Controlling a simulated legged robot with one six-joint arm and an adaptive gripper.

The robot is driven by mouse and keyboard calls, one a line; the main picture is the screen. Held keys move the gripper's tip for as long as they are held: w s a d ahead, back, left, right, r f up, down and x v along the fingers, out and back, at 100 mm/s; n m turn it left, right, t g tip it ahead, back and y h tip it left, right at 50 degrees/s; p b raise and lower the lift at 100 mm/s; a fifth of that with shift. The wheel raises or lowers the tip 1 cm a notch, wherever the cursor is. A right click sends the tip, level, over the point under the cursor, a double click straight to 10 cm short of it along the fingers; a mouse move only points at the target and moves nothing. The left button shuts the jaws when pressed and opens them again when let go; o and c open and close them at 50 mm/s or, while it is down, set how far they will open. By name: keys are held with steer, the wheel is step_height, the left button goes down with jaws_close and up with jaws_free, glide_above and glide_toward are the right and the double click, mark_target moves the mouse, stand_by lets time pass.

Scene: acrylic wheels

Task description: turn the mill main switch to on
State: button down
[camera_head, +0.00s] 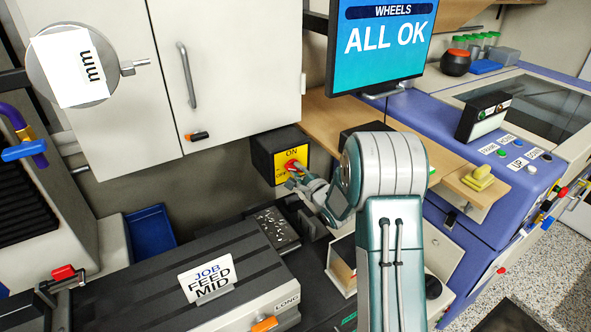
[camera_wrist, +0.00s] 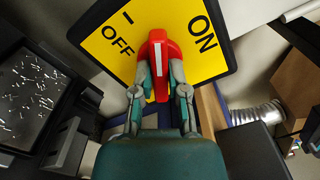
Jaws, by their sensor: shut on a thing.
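The mill main switch is a dark box with a yellow plate (camera_head: 284,153) on the wall below the cabinet, marked ON at top and OFF at lower left. Its red handle (camera_head: 291,165) is at the plate's middle. In the wrist view the yellow plate (camera_wrist: 180,18) shows OFF on the left and ON on the right. The red handle (camera_wrist: 156,48) has a white stripe pointing up the picture, between the two words. My gripper (camera_head: 297,177) is shut on the handle, one finger on each side; it also shows in the wrist view (camera_wrist: 159,72).
A chip-strewn tray (camera_head: 277,228) is below the switch. A monitor (camera_head: 384,42) reads ALL OK. A wooden shelf (camera_head: 330,108) stands to the right, and the cabinet (camera_head: 245,70) is above left.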

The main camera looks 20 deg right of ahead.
steer(key=m, duration=0.3)
steer(key=shift+s+f, duration=0.1)
steer(key=shift+f, duration=0.2)
steer(key=c, duration=0.5)
jaws_free()
steer(key=shift+r, duration=0.1)
steer(key=shift+s+d+r, duration=0.1)
steer(key=shift+s+d, duration=0.05)
steer(key=shift+s, duration=0.35)
steer(key=shift+s+d, duration=0.2)
steer(key=shift+s, duration=0.75)
steer(key=shift+s+d, duration=0.15)
steer(key=shift+s, duration=0.8)
steer(key=shift+s+d, duration=0.2)
steer(key=shift+s, duration=0.75)
